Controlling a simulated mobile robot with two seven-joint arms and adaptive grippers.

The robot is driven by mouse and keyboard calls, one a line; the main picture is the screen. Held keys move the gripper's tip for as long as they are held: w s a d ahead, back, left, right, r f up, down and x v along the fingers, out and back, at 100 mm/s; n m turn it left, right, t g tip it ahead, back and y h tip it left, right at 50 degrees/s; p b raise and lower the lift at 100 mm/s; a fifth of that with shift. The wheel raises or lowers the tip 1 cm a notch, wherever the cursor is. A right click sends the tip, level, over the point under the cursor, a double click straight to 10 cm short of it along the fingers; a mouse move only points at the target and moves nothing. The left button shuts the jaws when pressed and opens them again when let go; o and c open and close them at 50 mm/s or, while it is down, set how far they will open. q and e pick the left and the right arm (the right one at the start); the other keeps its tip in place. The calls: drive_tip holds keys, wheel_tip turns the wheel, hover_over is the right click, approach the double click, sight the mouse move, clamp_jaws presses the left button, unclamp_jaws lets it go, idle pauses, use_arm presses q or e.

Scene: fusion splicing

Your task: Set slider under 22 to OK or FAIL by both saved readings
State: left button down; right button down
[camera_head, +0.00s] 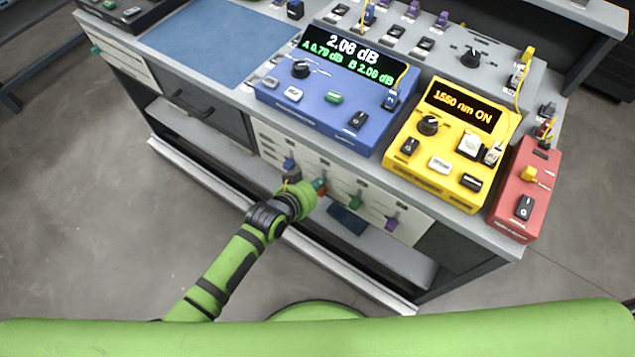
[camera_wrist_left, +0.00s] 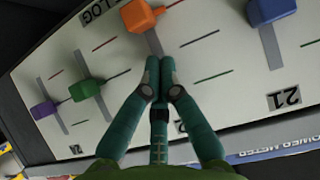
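A white panel (camera_head: 268,143) on the bench front carries blue (camera_head: 288,163), orange (camera_head: 321,191), green (camera_head: 355,202) and purple (camera_head: 392,223) slider knobs. My left gripper (camera_head: 318,183) is at the orange slider. In the left wrist view its fingertips (camera_wrist_left: 160,64) are together over the slot of the orange knob (camera_wrist_left: 141,15), with nothing seen between them. That knob is at the slot's far end in this view, apart from the tips. A label reads 21; no 22 is readable. My right gripper is out of view.
A yellow box (camera_head: 440,155) showing 1550 nm ON and a red box (camera_head: 527,185) stand right of the blue meter on the bench. A blue mat (camera_head: 215,40) lies to the left. A drawer handle (camera_head: 190,105) juts out left of the panel.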

use_arm(q)
drive_tip(key=s+a+p, duration=0.3)
drive_tip(key=s+a, duration=0.1)
drive_tip(key=s, duration=0.1)
drive_tip(key=shift+s+p, duration=0.35)
drive_tip(key=shift+p, duration=0.05)
drive_tip(key=shift+a, duration=0.1)
idle(0.6)
drive_tip(key=s+a+f+n+g+y, duration=0.1)
drive_tip(key=s+a+f+g+y, duration=0.1)
drive_tip(key=s+a+f, duration=0.45)
drive_tip(key=s+a+f+n+g+y, duration=0.1)
drive_tip(key=s+a+f+n+y, duration=0.2)
drive_tip(key=f, duration=0.6)
drive_tip(key=s+a+f+g, duration=0.2)
drive_tip(key=s+a+f, duration=0.3)
drive_tip(key=s, duration=0.7)
drive_tip(key=s+a+f+g+y, duration=0.1)
drive_tip(key=s+a+f+g, duration=0.2)
drive_tip(key=s, duration=0.9)
wheel_tip(320, 180, down, 3)
drive_tip(key=shift+s+a+r+n+y, duration=0.2)
drive_tip(key=shift+a+n+y, duration=0.15)
drive_tip(key=shift+a, duration=0.7)
idle(1.2)
